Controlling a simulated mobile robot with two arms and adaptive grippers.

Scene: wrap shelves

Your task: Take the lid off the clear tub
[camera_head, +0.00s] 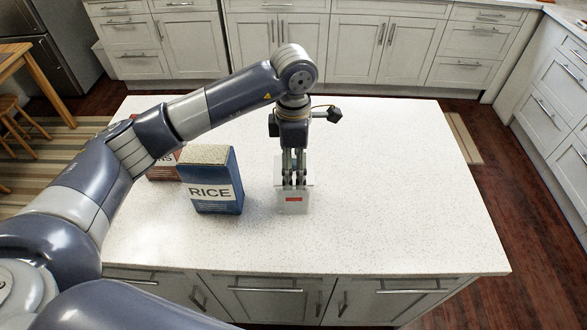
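The clear tub (294,207) stands upright on the white counter, pale and boxy with a small red label on its front. My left gripper (294,183) points straight down over the middle of the tub, its two fingers side by side at the tub's top. The fingers and wrist cover much of the top, so the lid is hard to make out. I cannot tell whether the fingers are closed on part of the lid or only close to it. My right gripper is out of view.
A blue rice box (212,190) stands left of the tub, with a reddish box (163,169) behind it, partly hidden by my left arm. The counter (400,190) is clear to the right of the tub. Its front edge has drawers below.

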